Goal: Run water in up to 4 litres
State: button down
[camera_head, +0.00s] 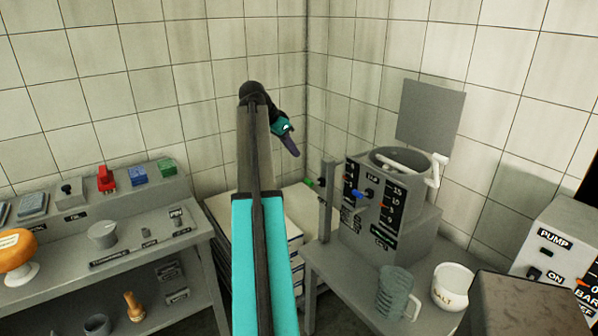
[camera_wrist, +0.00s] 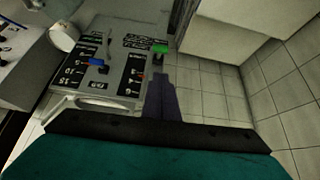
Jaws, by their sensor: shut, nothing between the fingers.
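A grey vat unit (camera_head: 412,215) stands on the right bench, with an open round vessel (camera_head: 400,158) in its top. Its front has two dark scales, the right one (camera_head: 390,205) marked 15 and 10, with red marks; exact levels are too small to read. A blue-handled tap (camera_head: 369,193) sits between the scales and also shows in the wrist view (camera_wrist: 98,62). A green-handled tap (camera_head: 316,182) is on the left side, also in the wrist view (camera_wrist: 159,47). My gripper (camera_head: 292,148) is shut and empty, in the air above and left of the unit; its dark fingers (camera_wrist: 163,95) point toward the green tap, apart from it.
A grey ribbed jug (camera_head: 396,292) and a white salt bowl (camera_head: 451,285) stand on the bench before the unit. A pump box (camera_head: 553,250) is at far right. A grey plate (camera_head: 430,115) rises behind the vessel. A shelf desk (camera_head: 110,230) with red, blue and green items stands left.

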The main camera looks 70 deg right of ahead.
jog(key=shift+s+d+r, duration=0.35)
jog(key=shift+s+r, duration=0.3)
jog(key=shift+r, duration=0.2)
jog(key=shift+w+f, duration=0.1)
jog(key=p, duration=0.3)
send_over(308, 182)
jog(key=f, duration=0.8)
jog(key=shift+d+f, duration=0.15)
jog(key=shift+d, duration=0.15)
jog(key=shift+w+a+f, duration=0.1)
jog(key=shift+a+f, duration=0.15)
jog(key=shift+f, duration=0.6)
notch_tip(308, 182, down, 2)
jog(key=shift+w+a+f+p, duration=0.1)
jog(key=shift+w+p, duration=0.05)
jog(key=shift+p, duration=0.4)
